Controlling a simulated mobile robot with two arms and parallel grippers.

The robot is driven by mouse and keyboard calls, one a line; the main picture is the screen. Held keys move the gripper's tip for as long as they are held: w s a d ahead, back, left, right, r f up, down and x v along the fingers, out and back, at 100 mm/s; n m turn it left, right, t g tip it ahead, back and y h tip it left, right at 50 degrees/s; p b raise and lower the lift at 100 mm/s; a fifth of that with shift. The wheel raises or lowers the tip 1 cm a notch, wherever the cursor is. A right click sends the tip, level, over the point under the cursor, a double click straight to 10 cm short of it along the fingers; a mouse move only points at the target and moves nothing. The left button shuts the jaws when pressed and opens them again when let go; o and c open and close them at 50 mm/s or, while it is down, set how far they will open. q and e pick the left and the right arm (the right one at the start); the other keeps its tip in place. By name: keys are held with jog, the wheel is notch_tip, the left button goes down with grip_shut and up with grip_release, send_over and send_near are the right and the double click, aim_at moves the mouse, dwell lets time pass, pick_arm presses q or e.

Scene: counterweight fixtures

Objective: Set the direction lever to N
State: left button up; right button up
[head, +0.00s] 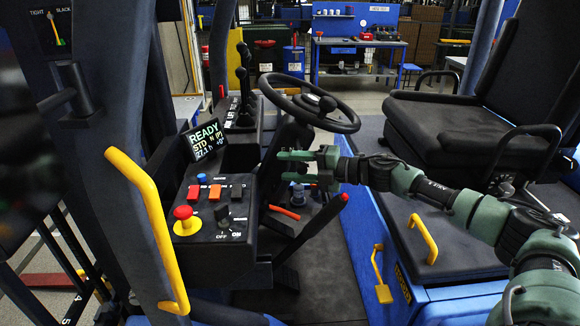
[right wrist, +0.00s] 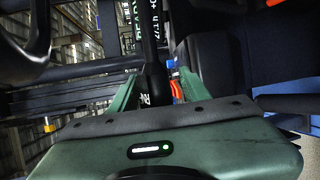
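My right gripper (head: 285,166) reaches in from the right, below the steering wheel (head: 318,103). Its two green fingers are apart and point left at the steering column (head: 283,143). In the right wrist view my right gripper (right wrist: 157,92) has a dark upright bar (right wrist: 152,60) between its fingers; I cannot tell whether they touch it. A white letter that looks like R is near the bar's lower end. I cannot clearly make out the direction lever in the head view. The display (head: 205,139) reads READY, STD, N (P). My left gripper is not in view.
The side console has a red mushroom button (head: 184,214), rocker switches and a key switch (head: 224,217). Black upright levers (head: 241,80) stand behind the display. A red-tipped lever (head: 342,199) rises below my gripper. The seat (head: 450,115) and yellow grab rail (head: 147,220) flank the floor space.

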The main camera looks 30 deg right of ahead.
jog(key=shift+s, duration=0.1)
jog(key=b+v, duration=0.5)
jog(key=v, duration=0.2)
jog(key=shift+s+d, duration=0.15)
jog(key=shift+s, duration=0.05)
jog(key=shift+r, duration=0.1)
dwell(0.5)
